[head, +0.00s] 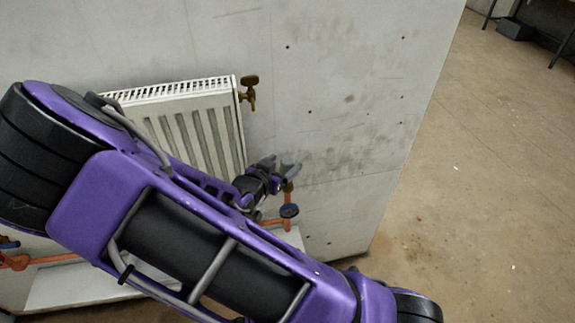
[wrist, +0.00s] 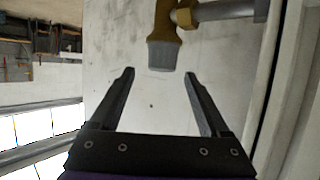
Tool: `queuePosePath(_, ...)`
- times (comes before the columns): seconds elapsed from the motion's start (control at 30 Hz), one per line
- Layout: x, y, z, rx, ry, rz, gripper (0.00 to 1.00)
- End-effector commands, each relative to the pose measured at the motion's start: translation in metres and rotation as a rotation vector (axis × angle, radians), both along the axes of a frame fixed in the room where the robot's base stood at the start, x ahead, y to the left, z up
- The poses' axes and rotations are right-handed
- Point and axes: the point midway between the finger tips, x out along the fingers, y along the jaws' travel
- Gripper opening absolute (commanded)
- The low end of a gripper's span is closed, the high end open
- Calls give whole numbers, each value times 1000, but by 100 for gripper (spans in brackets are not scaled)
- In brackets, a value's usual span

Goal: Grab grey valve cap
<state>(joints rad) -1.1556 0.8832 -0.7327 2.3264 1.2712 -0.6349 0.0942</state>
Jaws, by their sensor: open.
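The grey valve cap (wrist: 162,55) sits on the end of a brass valve (wrist: 165,20) in the wrist view, at the top centre. My gripper (wrist: 159,72) is open and empty, one finger on each side of the cap's line. The cap's end is about level with the fingertips, and I see no contact. In the head view my gripper (head: 284,164) is beside the radiator's lower right corner, near the wall. I cannot make out the grey cap clearly in the head view.
A white radiator (head: 190,125) hangs on the grey wall (head: 340,90), with a brass valve (head: 249,90) at its upper right. An orange pipe (head: 270,225) and a dark round handle (head: 289,211) are below my gripper. Open floor (head: 480,170) lies right of the wall.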

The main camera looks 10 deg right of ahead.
Motion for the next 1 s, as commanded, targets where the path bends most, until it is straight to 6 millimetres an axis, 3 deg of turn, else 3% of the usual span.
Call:
queuePosePath(0.27,16,-13,-10,0,-1,-2,80)
queuePosePath(0.5,41,-31,-24,0,0,-2,80)
queuePosePath(0.8,46,-35,-26,1,1,0,80)
queuePosePath(0.83,46,-35,-26,1,1,0,78)
queuePosePath(1.0,46,-35,-26,1,1,0,47)
